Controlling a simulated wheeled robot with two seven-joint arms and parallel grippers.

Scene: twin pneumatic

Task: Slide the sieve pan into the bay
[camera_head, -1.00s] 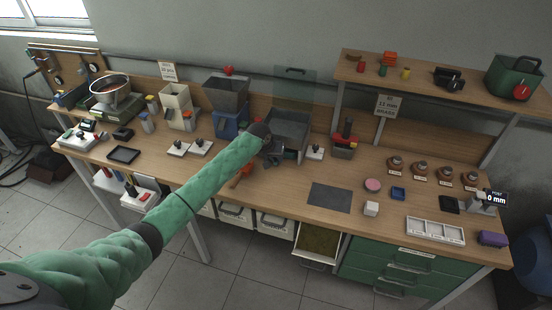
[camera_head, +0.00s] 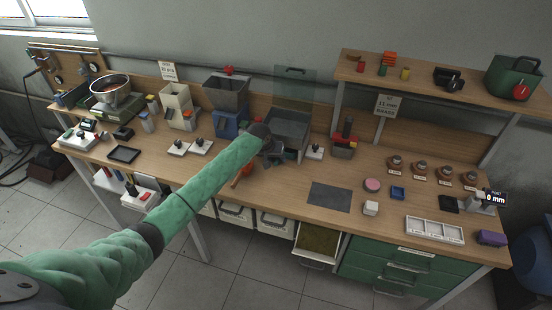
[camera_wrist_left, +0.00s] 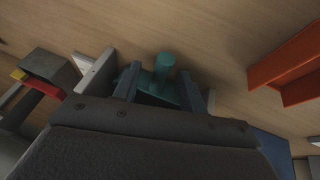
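The grey bay (camera_head: 288,128) stands at the back middle of the bench, with a clear greenish panel (camera_head: 295,88) upright behind it. My left gripper (camera_head: 274,156) is low at the bay's front left, partly hidden by my green-sleeved arm. In the left wrist view my left gripper (camera_wrist_left: 160,88) has its fingers apart. A teal piece with a round knob (camera_wrist_left: 165,66) shows between and beyond the fingertips; I cannot tell whether they touch it. I cannot single out the sieve pan with certainty. My right gripper is not in view.
A blue-based hopper (camera_head: 228,100) stands left of the bay. An orange-red piece (camera_wrist_left: 290,68) lies close by in the left wrist view. Bench around the dark mat (camera_head: 330,197) is mostly clear.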

